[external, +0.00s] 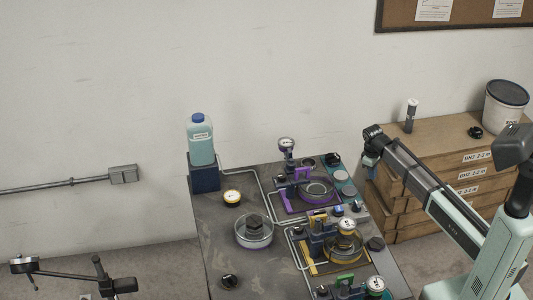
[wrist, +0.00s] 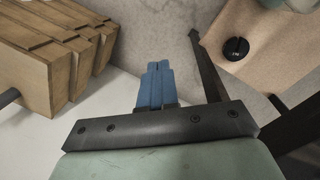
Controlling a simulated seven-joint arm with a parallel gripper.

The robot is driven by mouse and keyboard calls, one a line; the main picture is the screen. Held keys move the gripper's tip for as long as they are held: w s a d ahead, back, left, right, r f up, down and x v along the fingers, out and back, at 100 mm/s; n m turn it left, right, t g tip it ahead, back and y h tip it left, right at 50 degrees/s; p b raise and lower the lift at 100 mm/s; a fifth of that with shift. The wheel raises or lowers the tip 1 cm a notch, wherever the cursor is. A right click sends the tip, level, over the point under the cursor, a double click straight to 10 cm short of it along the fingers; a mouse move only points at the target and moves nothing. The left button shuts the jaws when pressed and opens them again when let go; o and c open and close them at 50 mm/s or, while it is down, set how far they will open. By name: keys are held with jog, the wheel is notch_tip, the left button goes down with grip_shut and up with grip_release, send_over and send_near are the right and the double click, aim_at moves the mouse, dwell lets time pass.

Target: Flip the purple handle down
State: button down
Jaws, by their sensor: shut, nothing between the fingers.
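A purple-framed lever fixture (external: 290,207) stands on the grey worktable (external: 215,262), toward its back right. It has a clear round dish with a purple rim and a gauge on top. A small purple handle (external: 302,174) appears at the back of the fixture; its exact tilt is too small to tell. My gripper (external: 370,174) hangs in the air to the right of the purple fixture, apart from it. In the wrist view my gripper's blue fingers (wrist: 158,68) are together and hold nothing. The purple handle is not in the wrist view.
A yellow fixture (external: 345,262) and a green-handled one (external: 345,281) stand in front of the purple one. A teal bottle (external: 201,145) stands at the table's back left. Wooden drawers (external: 470,165) stand to the right. The table's left front is mostly clear.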

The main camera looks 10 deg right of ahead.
jog(key=s+a+r+n+t+y, duration=0.15)
jog(key=a+r+n, duration=0.25)
jog(key=a+r, duration=1.6)
jog(key=s+a+r+n+g+y, duration=0.1)
jog(key=s+a+r+n+y, duration=0.2)
jog(key=s+a+r, duration=1.3)
jog(key=a+r+n, duration=0.3)
jog(key=a, duration=0.1)
jog(key=shift+s+a+r, duration=0.15)
jog(key=shift+s+a, duration=0.05)
jog(key=shift+a, duration=0.1)
jog(key=shift+g+y, duration=0.25)
send_over(280, 176)
jog(key=d, duration=0.1)
notch_tip(280, 176, down, 12)
jog(key=shift+s+d+r, duration=0.1)
jog(key=shift+s+r, duration=0.05)
jog(key=shift+r, duration=0.05)
jog(key=shift+f, duration=1)
